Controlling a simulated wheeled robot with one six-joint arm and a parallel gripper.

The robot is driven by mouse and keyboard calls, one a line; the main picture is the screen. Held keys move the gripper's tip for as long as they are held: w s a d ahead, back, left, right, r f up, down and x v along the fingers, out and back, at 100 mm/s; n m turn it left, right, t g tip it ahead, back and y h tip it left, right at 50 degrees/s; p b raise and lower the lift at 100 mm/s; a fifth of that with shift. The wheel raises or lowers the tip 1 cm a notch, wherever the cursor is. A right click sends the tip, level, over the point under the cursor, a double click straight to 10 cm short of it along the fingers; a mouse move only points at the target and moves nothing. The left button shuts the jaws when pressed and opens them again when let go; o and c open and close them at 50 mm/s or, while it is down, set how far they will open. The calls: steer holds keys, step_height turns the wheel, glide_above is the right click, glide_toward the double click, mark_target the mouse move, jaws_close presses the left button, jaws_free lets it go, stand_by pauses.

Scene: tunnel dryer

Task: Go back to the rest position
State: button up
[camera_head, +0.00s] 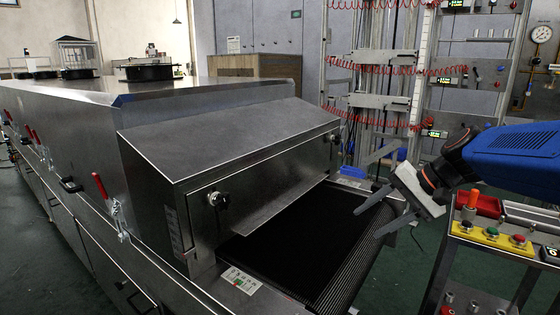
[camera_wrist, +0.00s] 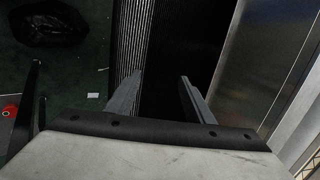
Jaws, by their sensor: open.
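My gripper (camera_head: 382,212) is at the right in the head view, above the outer end of the dryer's black conveyor belt (camera_head: 300,240). Its two grey fingers are spread apart with nothing between them. In the wrist view my gripper (camera_wrist: 160,82) also shows open and empty, with the dark belt (camera_wrist: 185,45) beyond the fingers. The tunnel dryer (camera_head: 230,145) is a large grey metal housing with a sloped hood over the belt's mouth. I cannot tell the exact height of the fingers above the belt.
A cart with a yellow button panel (camera_head: 492,236) and a red tray (camera_head: 480,204) stands at the right, close below my arm. Racks with red coiled hoses (camera_head: 385,70) stand behind. Green floor (camera_head: 408,262) shows between the belt and the cart.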

steer(key=s+d+f+n+h, duration=0.2)
steer(key=s+f, duration=0.1)
steer(key=s, duration=0.3)
steer(key=s+d+f+n+h, duration=0.2)
steer(key=s+f+h, duration=0.1)
steer(key=s, duration=0.4)
steer(key=s+d+f+n+t+h, duration=0.1)
steer(key=s+d+f+n+h, duration=0.1)
steer(key=s+f, duration=0.3)
steer(key=shift+s+f, duration=0.25)
steer(key=shift+s, duration=1)
steer(key=shift+o, duration=0.3)
